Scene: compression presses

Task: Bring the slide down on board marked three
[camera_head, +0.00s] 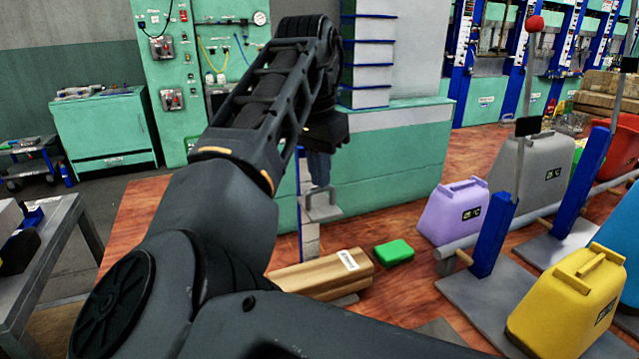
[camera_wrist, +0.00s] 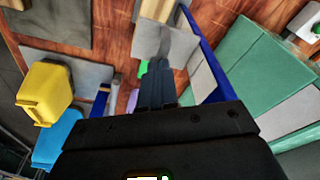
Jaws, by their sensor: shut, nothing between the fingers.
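My gripper (camera_head: 319,182) points down at the end of my arm, in the middle of the head view. Its fingers are shut and empty; they also show in the wrist view (camera_wrist: 157,90). Just below it in the head view is a grey metal slide-like part (camera_head: 321,208) beside a blue and white upright; I cannot tell whether they touch. A grey plate also shows ahead of the fingers in the wrist view (camera_wrist: 184,48). Under it lies a wooden board stack (camera_head: 318,278) with a white label (camera_head: 348,260). The label's marking is too small to read.
A green block (camera_head: 394,253) lies right of the boards. Purple (camera_head: 455,215), grey (camera_head: 535,165) and yellow (camera_head: 570,300) canisters stand at the right near blue posts (camera_head: 490,240) on grey base plates. A green cabinet (camera_head: 400,160) stands close behind. A grey bench (camera_head: 55,245) is at left.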

